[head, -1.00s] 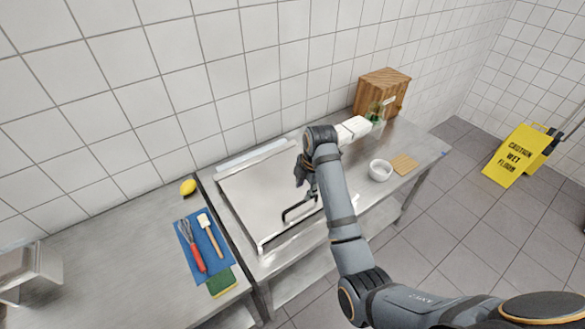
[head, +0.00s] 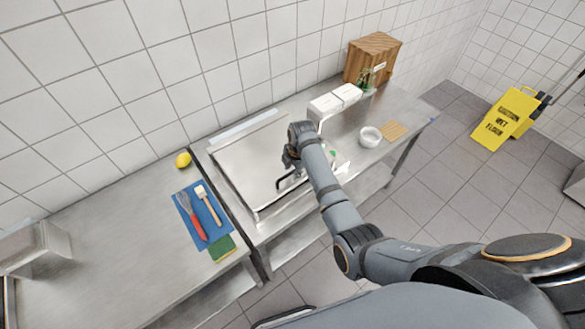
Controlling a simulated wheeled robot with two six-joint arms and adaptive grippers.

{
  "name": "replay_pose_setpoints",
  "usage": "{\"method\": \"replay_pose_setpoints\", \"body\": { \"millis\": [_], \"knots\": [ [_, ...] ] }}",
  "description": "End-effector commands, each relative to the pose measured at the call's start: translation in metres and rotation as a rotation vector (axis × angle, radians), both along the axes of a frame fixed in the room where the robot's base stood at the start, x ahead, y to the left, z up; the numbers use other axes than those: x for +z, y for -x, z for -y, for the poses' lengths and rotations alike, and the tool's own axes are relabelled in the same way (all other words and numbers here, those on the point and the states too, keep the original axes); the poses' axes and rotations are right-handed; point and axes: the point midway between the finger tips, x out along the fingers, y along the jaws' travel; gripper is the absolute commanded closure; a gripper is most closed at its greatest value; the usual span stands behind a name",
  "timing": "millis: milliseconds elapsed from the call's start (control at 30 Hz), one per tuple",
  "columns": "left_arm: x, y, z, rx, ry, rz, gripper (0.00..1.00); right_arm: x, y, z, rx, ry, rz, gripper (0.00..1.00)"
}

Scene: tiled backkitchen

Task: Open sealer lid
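The sealer is a low, flat stainless unit on the steel counter, with its broad lid (head: 245,165) lying flat and closed. A black bar handle (head: 286,184) shows at the lid's front right, partly hidden by my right arm. My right gripper (head: 290,160) is dark and points down over the lid's right part, just behind the handle. The arm's links cover much of it, so I cannot tell whether its fingers are open or touch the handle. My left gripper is out of view.
White boxes (head: 325,104), a wooden box (head: 372,62), a white bowl (head: 370,137) and a wooden board (head: 394,131) are right of the sealer. On the left counter are a lemon (head: 183,160), a blue mat (head: 203,220) with utensils and a sponge (head: 221,248). A yellow floor sign (head: 506,118) stands at right.

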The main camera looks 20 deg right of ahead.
Motion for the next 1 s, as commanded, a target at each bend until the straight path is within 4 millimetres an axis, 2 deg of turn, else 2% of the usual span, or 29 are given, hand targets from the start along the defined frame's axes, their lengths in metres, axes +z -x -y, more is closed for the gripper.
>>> {"method": "replay_pose_setpoints", "body": {
  "millis": [167, 433, 833, 1000],
  "knots": [
    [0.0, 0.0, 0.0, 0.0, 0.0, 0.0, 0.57, 0.0, 0.0, 0.0, 0.0, 0.0, 0.0, 0.65],
    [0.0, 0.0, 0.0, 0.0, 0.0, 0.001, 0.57, 0.0, 0.0, 0.0, 0.0, 0.0, 0.0, 1.0],
    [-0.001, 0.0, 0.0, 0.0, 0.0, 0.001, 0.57, 0.0, -0.001, 0.0, 0.0, -0.001, 0.0, 1.0],
    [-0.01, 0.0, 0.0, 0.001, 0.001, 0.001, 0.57, 0.003, -0.008, -0.001, 0.0, 0.005, -0.013, 1.0]
  ]
}}
